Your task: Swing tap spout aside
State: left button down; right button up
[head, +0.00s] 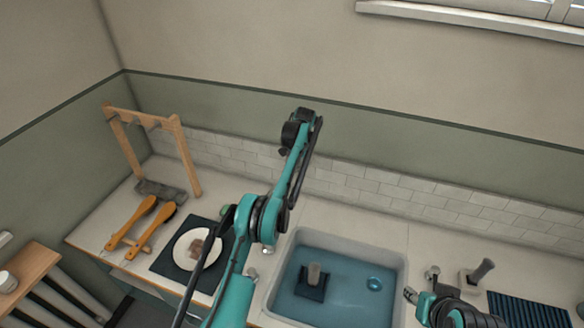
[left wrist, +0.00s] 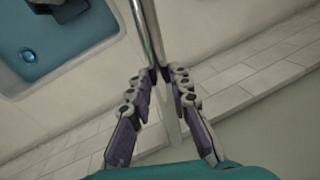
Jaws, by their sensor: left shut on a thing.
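The tap spout (left wrist: 150,35) is a shiny metal tube coming in from the top of the left wrist view. My left gripper (left wrist: 162,76) is shut on it, with one purple-padded finger on each side. In the head view my left arm reaches up in front of the wall behind the sink, and it hides the spout and the fingertips. The sink (head: 398,270) holds blue water; its corner also shows in the left wrist view (left wrist: 78,72). My right gripper (head: 411,295) is low at the sink's right side, and its jaws are unclear.
A dark block with a grey peg (head: 314,274) is in the sink. A plate (head: 186,250) on a dark mat and two orange-handled brushes (head: 135,220) lie left. A wooden rack (head: 185,155) stands behind them. A grey-handled item (head: 480,272) and ribbed mat (head: 530,312) are right.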

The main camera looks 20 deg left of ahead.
pick_arm(q)
jog(key=c, duration=1.4)
grip_release()
notch_tip(320, 180, up, 7)
jog(key=d, duration=0.1)
jog(key=shift+s+d+r, duration=0.15)
jog(key=shift+s+d, duration=0.05)
jog(key=shift+s, duration=0.1)
